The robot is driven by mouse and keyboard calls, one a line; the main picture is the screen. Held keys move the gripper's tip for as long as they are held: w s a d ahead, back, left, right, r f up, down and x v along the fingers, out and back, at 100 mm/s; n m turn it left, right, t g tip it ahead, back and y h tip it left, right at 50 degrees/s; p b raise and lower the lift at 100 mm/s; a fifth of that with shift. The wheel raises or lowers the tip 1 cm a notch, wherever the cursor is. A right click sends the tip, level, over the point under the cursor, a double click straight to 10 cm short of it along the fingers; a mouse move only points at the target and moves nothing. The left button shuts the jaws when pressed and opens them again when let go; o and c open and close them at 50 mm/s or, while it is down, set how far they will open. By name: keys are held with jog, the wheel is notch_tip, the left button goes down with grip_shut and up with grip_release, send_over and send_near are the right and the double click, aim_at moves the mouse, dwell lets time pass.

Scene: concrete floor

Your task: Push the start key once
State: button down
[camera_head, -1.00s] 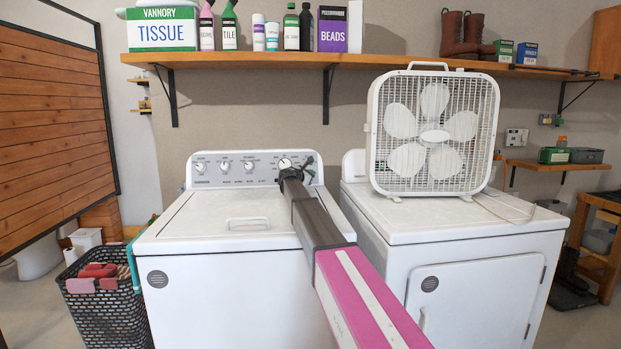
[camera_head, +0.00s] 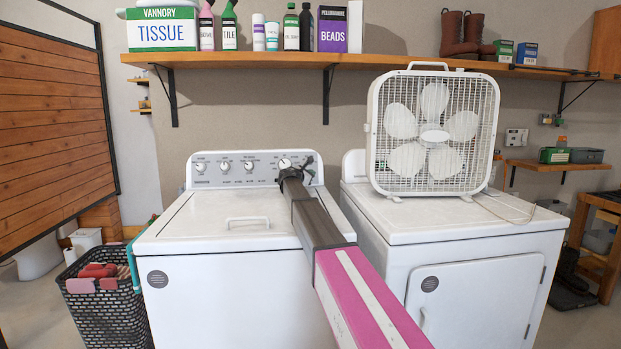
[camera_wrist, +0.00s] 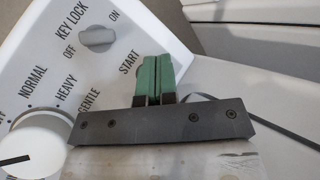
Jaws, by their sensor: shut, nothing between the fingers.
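The white washer (camera_head: 215,220) stands at the left, with its control panel (camera_head: 235,181) along the back. My gripper (camera_wrist: 153,74) is shut and empty, its two green fingertips together at the panel beside the START label (camera_wrist: 129,62). The start key itself is not visible; the fingertips cover the spot beside the label. I cannot tell whether they touch the panel. In the head view my wrist hides part of the panel's right end.
The large white dial (camera_wrist: 38,145) and the grey KEY LOCK knob (camera_wrist: 97,38) are near my fingers. A dryer (camera_head: 455,235) with a box fan (camera_head: 433,133) on it stands at the right. A loaded shelf (camera_head: 250,60) runs above.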

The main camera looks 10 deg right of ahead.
jog(key=shift+w, duration=0.2)
dwell(0.7)
jog(key=shift+w+f, duration=0.1)
jog(key=shift+w, duration=0.1)
jog(key=shift+w+f, duration=0.1)
jog(key=shift+w, duration=0.3)
dwell(0.8)
jog(key=shift+s, duration=0.1)
jog(key=shift+s+r, duration=0.2)
jog(key=shift+s, duration=0.5)
jog(key=shift+s+r, duration=0.25)
jog(key=shift+s, duration=0.55)
jog(key=shift+s+r, duration=0.3)
jog(key=shift+s, duration=0.5)
jog(key=shift+s+r, duration=0.25)
jog(key=shift+s, duration=0.55)
